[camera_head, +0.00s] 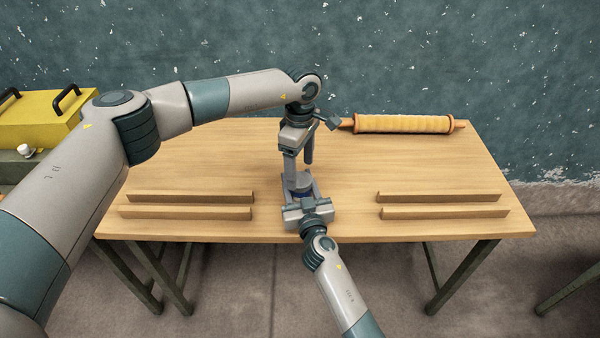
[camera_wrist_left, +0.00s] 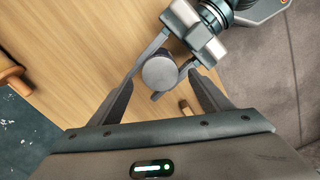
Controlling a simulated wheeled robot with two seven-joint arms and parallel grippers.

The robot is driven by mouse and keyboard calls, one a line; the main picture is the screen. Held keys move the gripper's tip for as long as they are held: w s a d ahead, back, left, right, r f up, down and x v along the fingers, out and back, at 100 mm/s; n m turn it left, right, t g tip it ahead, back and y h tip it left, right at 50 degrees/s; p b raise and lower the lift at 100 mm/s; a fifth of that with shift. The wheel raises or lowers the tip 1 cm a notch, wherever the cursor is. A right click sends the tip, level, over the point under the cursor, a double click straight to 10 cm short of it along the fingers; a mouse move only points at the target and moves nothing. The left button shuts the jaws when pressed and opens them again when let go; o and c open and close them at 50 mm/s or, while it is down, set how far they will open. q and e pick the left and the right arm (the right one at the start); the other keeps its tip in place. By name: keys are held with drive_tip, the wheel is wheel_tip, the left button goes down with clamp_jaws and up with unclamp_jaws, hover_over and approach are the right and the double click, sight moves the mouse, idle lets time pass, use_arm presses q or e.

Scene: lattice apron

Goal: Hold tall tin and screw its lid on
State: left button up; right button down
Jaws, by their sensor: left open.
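The tin (camera_head: 303,193) stands upright near the front middle of the table, showing only a little blue between the grippers. A round grey lid (camera_wrist_left: 159,73) shows from above in the left wrist view, over the tin; I cannot tell how far it is screwed. My right gripper (camera_head: 303,200) comes from the front and has its fingers closed on either side of the tin. My left gripper (camera_head: 299,172) points down from above, open, with its fingers on both sides of the lid and apart from it. The tin's lower body is hidden.
The wooden table (camera_head: 220,150) carries low wooden rails at left (camera_head: 190,197) and right (camera_head: 440,197). A rolling-pin-like roller (camera_head: 403,124) lies at the back right. A yellow case (camera_head: 40,118) stands on a surface at far left. The table's middle right is clear.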

use_arm(q)
wheel_tip(320, 180, up, 9)
idle(0.4)
use_arm(e)
drive_tip(key=c, duration=0.8)
unclamp_jaws()
drive_tip(key=shift+s, duration=0.1)
use_arm(q)
drive_tip(key=shift+f+b, duration=0.95)
use_arm(e)
drive_tip(key=v, duration=1.7)
drive_tip(key=shift+d, duration=0.1)
